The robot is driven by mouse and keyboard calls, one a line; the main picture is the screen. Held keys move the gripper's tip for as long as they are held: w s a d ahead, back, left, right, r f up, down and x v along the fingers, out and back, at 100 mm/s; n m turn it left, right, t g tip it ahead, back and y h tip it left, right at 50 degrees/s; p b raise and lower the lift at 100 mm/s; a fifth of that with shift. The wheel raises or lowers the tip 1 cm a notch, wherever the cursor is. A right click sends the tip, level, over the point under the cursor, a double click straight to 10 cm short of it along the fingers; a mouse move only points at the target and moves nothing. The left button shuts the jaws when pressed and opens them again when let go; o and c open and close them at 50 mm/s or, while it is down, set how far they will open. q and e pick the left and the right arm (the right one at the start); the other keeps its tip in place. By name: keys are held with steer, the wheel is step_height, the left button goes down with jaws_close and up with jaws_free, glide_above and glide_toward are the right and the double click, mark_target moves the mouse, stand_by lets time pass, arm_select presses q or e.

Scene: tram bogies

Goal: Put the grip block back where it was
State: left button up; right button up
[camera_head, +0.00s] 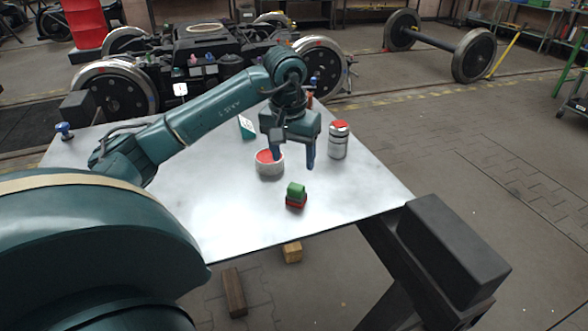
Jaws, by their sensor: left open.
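A small block with a green top and a red base, which looks like the grip block (296,195), sits on the pale metal table (230,222) near its front edge. My left gripper (292,160) points down over the table, a little behind the block. Its fingers are apart and nothing shows between them; the block is apart from them. A round white tin with a red top (269,163) stands close to the left finger; I cannot tell if they touch. My right gripper is not in view.
A metal canister with a red lid (339,142) stands right of the gripper. A teal and white card (246,128) stands behind. A large dark block (450,250) is at the table's right corner. The table's right front is clear. A bogie (200,45) stands beyond.

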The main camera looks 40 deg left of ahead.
arm_select(q)
steer(key=s+d+f+n+g+h, duration=0.1)
steer(key=s+d+f+n+h, duration=0.2)
steer(key=d, duration=0.6)
steer(key=d+f+h, duration=0.3)
steer(key=d+h, duration=0.2)
steer(key=d, duration=0.5)
steer(key=s+d+r+n+t+h, duration=0.2)
steer(key=d+r+n+t+h, duration=0.3)
steer(key=n, duration=0.7)
steer(key=s+d+r+n+t+h, duration=0.1)
steer(key=s+d+n+t+h, duration=0.15)
steer(key=d+n+h, duration=0.75)
steer(key=w+a+f+n+t+y, duration=0.1)
steer(key=a+f+n+t+y, duration=0.35)
steer(key=n, duration=0.75)
steer(key=w+a+f+n+t+y, duration=0.1)
steer(key=a+n+t+y, duration=0.1)
steer(key=n+t+y, duration=0.65)
steer(key=s+f+n+g+y, duration=0.2)
steer(key=s+f+n+g, duration=0.2)
steer(key=f+n, duration=0.3)
steer(key=s+f+n+g+y, duration=0.2)
steer(key=s+f+n+g, duration=0.3)
steer(key=n, duration=0.9)
step_height(320, 180, down, 3)
steer(key=shift+a+r+g+y, duration=0.15)
steer(key=shift+a+g+y, duration=0.1)
steer(key=shift+g+y, duration=0.1)
steer(key=shift+s, duration=0.15)
